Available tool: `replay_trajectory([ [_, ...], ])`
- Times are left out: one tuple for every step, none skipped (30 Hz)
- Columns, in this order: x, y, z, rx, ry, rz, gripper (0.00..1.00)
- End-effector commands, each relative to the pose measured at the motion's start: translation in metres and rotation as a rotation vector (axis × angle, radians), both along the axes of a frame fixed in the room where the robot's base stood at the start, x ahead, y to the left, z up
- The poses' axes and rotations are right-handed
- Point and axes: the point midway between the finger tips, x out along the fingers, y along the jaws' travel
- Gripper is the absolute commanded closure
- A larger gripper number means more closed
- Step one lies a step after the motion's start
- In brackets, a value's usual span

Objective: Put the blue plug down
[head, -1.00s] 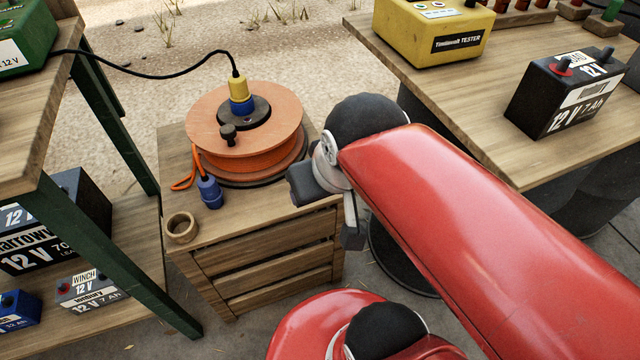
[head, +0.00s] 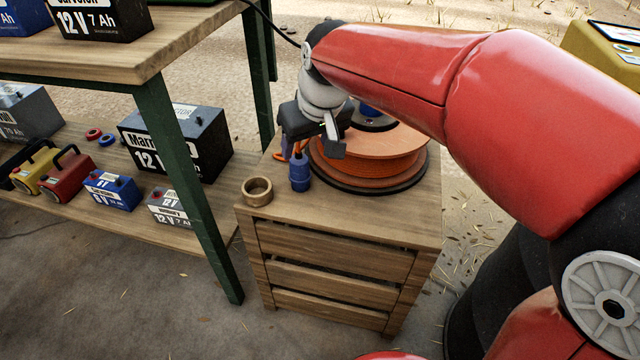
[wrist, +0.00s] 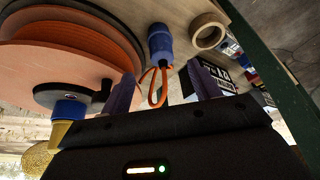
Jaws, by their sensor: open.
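The blue plug (head: 300,172) stands upright on top of the wooden crate (head: 340,205), beside the orange cable reel (head: 385,160). In the wrist view the plug (wrist: 160,45) shows beyond my fingertips, with its orange cord (wrist: 152,88) looped between the fingers in the picture. My gripper (head: 308,148) is open and holds nothing. It is just above and behind the plug, close to the reel's left edge. Whether a finger touches the cord cannot be told.
A wooden ring (head: 257,191) sits left of the plug, near the crate's edge. A green-legged shelf (head: 185,150) with batteries stands to the left. A yellow connector (wrist: 60,132) joins a blue one on the reel. The crate's front top is clear.

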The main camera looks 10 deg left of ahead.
Motion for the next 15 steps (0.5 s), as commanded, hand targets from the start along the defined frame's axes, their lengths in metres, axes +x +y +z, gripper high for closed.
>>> replay_trajectory([
  [0.001, 0.009, -0.005, -0.002, 0.001, 0.015, 0.38],
  [0.002, 0.012, -0.007, -0.003, 0.002, 0.020, 0.38],
  [0.003, 0.015, -0.010, -0.004, 0.002, 0.024, 0.38],
  [0.004, 0.016, -0.012, -0.004, 0.002, 0.025, 0.38],
  [0.005, 0.017, -0.015, -0.004, 0.002, 0.025, 0.38],
  [0.006, 0.018, -0.019, -0.005, 0.003, 0.025, 0.38],
  [0.007, 0.018, -0.022, -0.005, 0.004, 0.024, 0.38],
  [0.009, 0.019, -0.025, -0.005, 0.004, 0.023, 0.38],
  [0.010, 0.020, -0.029, -0.004, 0.003, 0.023, 0.38],
  [0.011, 0.020, -0.031, -0.004, 0.003, 0.023, 0.38],
  [0.011, 0.020, -0.032, -0.003, 0.002, 0.023, 0.38],
  [0.012, 0.021, -0.035, -0.003, 0.003, 0.022, 0.38],
  [0.013, 0.021, -0.037, -0.003, 0.003, 0.022, 0.38],
  [0.015, 0.022, -0.041, -0.003, 0.003, 0.022, 0.38],
  [0.017, 0.022, -0.046, -0.004, 0.003, 0.023, 0.38],
])
